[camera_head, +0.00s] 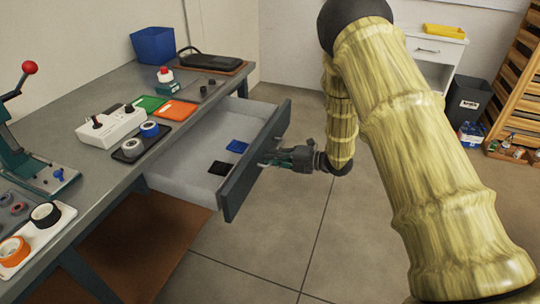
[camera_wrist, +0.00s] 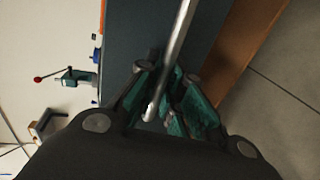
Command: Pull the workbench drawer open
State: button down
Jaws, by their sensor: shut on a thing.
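The workbench (camera_head: 92,160) runs along the left in the head view. Its drawer (camera_head: 187,180) stands well out from under the bench top, with its light grey inside showing. A blue item (camera_head: 237,146) and a black item (camera_head: 219,168) lie in it. My gripper (camera_head: 268,159) is at the outer side of the dark drawer front (camera_head: 252,165). In the wrist view, my gripper's green fingers (camera_wrist: 165,105) are shut around the metal bar handle (camera_wrist: 180,35), which crosses the dark drawer front (camera_wrist: 143,30). The handle is mostly hidden by the gripper in the head view.
On the bench are a blue bin (camera_head: 153,45), a white control box (camera_head: 111,127), orange and green trays, tape rolls and a red-knobbed lever press (camera_head: 30,125). A white cabinet (camera_head: 437,60), a black bin (camera_head: 467,100) and a wooden rack stand at the back right. The floor (camera_head: 270,245) before the drawer is clear.

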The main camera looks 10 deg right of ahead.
jog(key=shift+s+d, duration=0.35)
jog(key=shift+d, duration=0.25)
jog(key=c, duration=1.5)
grip_release()
jog(key=shift+d, duration=0.1)
jog(key=v, duration=1.1)
jog(key=shift+s+d, duration=0.25)
jog(key=shift+d, duration=0.1)
